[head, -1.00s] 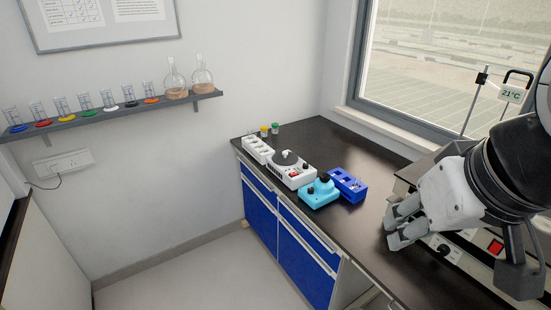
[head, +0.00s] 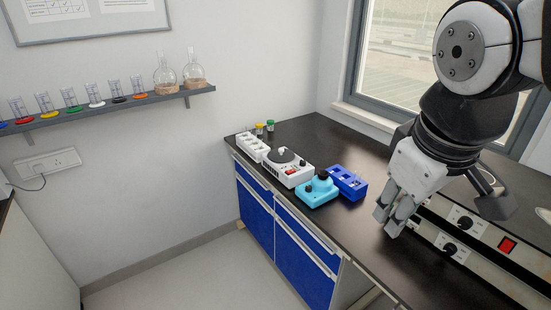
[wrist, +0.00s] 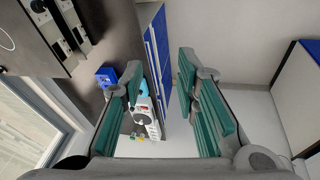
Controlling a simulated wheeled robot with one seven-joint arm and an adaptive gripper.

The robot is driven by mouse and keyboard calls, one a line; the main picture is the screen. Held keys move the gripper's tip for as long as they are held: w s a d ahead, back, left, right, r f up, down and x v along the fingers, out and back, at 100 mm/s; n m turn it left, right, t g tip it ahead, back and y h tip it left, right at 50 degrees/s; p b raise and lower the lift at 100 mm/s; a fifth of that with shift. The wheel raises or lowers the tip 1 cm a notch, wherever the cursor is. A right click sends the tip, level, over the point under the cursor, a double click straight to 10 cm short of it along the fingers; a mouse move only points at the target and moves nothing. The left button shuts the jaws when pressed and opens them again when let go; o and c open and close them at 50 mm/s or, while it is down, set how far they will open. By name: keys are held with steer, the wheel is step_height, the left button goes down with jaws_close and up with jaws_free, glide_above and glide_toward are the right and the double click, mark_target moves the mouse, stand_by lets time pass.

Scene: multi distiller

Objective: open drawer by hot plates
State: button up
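The bench's blue cabinet front holds two narrow upper drawers, a left one (head: 255,175) and a right one (head: 305,229), each above a larger blue front. Both drawers look closed. The white-fronted heating unit (head: 462,236) with black knobs and a red switch stands on the bench at the right, partly behind my arm; its plate tops are mostly hidden. My gripper (head: 392,212) is above the bench by the unit's left end, to the right of the drawers and apart from them. In the wrist view, its green-padded fingers (wrist: 160,66) are spread with nothing held between them.
The floor (head: 200,275) before the cabinet is clear.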

steer(key=w+a+f+n+g+h+b, duration=0.3)
steer(key=w+f+n+h+b, duration=0.6)
steer(key=w+f+n+b, duration=1.4)
steer(key=n+t+h+b, duration=0.45)
steer(key=n+t, duration=0.35)
steer(key=n, duration=0.6)
glide_toward(299, 222)
steer(key=shift+h, duration=0.45)
steer(key=x, duration=0.3)
steer(key=b+x, duration=0.1)
steer(key=x, duration=0.2)
steer(key=f+b+x, duration=0.1)
steer(key=x, duration=0.2)
steer(key=shift+w+a, duration=0.15)
steer(key=shift+w, duration=0.05)
steer(key=shift+c, duration=0.5)
jaws_close()
